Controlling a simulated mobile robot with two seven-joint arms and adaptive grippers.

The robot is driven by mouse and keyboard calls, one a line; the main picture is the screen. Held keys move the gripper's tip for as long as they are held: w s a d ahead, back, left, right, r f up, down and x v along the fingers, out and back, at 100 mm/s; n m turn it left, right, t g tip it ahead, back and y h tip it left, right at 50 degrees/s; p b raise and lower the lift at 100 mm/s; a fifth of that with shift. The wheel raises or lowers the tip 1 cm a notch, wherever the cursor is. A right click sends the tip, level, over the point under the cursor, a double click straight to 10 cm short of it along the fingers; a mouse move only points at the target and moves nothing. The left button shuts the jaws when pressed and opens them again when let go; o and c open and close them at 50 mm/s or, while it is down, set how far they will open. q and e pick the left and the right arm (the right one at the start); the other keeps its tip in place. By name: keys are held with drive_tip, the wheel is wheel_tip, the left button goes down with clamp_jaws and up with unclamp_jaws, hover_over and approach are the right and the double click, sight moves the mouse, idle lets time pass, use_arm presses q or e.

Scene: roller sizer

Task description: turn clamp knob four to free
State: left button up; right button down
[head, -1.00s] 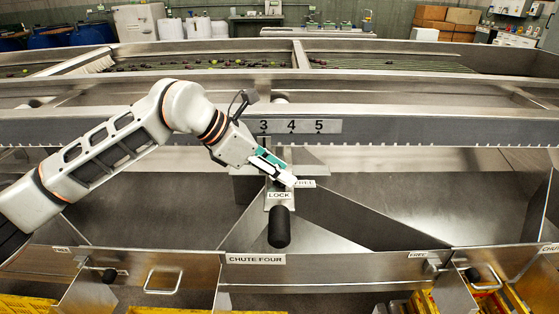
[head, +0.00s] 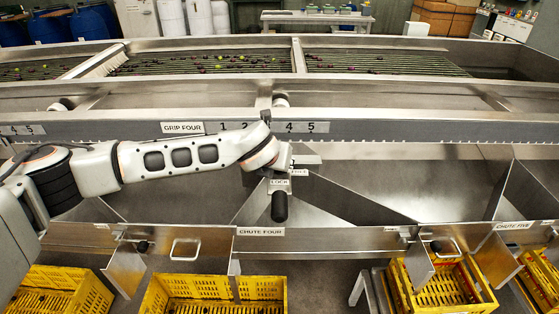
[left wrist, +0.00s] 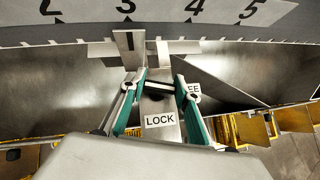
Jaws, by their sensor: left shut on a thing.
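In the head view my left gripper (head: 281,160) is at the clamp under the scale plate, mostly hidden by my own wrist. In the left wrist view its two green-sided fingers (left wrist: 160,84) stand either side of the clamp, closed on clamp knob four; a dark bar of it (left wrist: 158,86) shows between them. The LOCK label (left wrist: 160,120) lies just in front, and the FREE label (left wrist: 192,90) is partly covered by the right finger. In the head view a black handle (head: 279,207) hangs below the LOCK label (head: 279,182). My right gripper is not in view.
The scale plate (head: 306,127) runs along the beam above the clamp. The CHUTE FOUR panel (head: 330,240) crosses in front, with yellow crates (head: 170,297) below it. Slanted metal chute walls (head: 335,205) stand right of the clamp.

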use_arm(q)
drive_tip(key=shift+f+n+y+b, duration=0.3)
drive_tip(key=shift+n+y, duration=0.3)
drive_tip(key=shift+n, duration=0.1)
drive_tip(key=shift+s+n, duration=0.1)
drive_tip(key=shift+n, duration=0.2)
drive_tip(key=shift+n+y+b, duration=0.3)
drive_tip(key=shift+n+y, duration=0.4)
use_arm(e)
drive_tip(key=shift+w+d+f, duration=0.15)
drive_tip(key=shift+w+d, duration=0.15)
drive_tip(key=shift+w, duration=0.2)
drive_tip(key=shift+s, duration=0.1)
use_arm(q)
drive_tip(key=o, duration=1.1)
drive_tip(key=shift+o, duration=0.2)
drive_tip(key=shift+r, duration=0.15)
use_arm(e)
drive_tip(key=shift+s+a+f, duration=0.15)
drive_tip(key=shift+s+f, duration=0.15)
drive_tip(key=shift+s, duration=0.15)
